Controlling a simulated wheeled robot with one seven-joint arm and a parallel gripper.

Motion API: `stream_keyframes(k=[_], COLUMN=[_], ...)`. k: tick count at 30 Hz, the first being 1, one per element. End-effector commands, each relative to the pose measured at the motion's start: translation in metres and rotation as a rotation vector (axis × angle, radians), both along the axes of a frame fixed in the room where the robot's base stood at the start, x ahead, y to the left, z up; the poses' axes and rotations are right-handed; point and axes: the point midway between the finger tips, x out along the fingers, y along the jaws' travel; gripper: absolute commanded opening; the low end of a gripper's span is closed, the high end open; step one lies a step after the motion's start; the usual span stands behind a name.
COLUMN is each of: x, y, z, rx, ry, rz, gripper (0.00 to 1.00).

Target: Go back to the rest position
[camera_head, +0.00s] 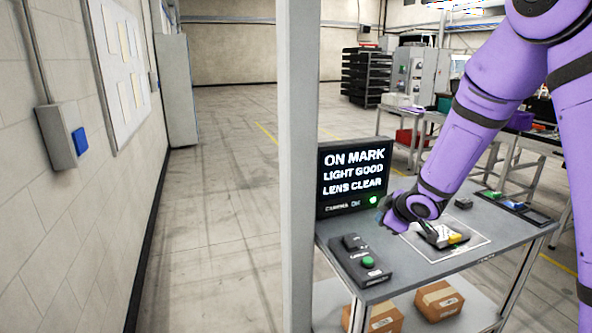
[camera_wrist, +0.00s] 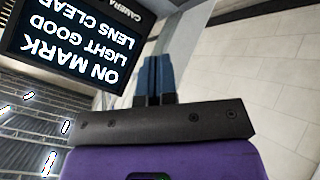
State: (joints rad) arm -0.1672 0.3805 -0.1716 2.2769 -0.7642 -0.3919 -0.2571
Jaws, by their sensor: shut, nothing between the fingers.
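My purple arm reaches in from the upper right of the head view, over a grey table (camera_head: 440,275). My gripper (camera_head: 382,214) is beside the lower right corner of a dark screen (camera_head: 352,180) and appears to point left. In the wrist view my gripper (camera_wrist: 155,70) shows two blue fingers pressed together with nothing between them. The screen also shows upside down in the wrist view (camera_wrist: 70,40). It reads ON MARK, LIGHT GOOD, LENS CLEAR.
A black device with a yellow part (camera_head: 440,235) lies on a pale mat (camera_head: 470,247) under my wrist. A control box with a green button (camera_head: 365,262) is at the table's front left. Boxes (camera_head: 438,299) sit below. A white post (camera_head: 298,150) stands left, with open floor beyond.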

Motion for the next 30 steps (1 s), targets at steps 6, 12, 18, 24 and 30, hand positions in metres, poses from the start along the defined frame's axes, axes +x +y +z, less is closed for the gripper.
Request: stream_keyframes(k=[6, 12, 18, 24, 30], x=[-0.031, -0.073, -0.127, -0.188, -0.254], y=[-0.029, -0.050, -0.064, -0.069, -0.067], z=[0.070, 0.120, 0.160, 0.190, 0.208], rx=[0.018, 0.059, 0.122, 0.199, 0.287], ry=[0.012, 0.046, 0.096, 0.160, 0.238], rz=[-0.217, -0.403, -0.570, -0.713, -0.833], gripper=[0.00, 0.00, 0.00, 0.00, 0.00])
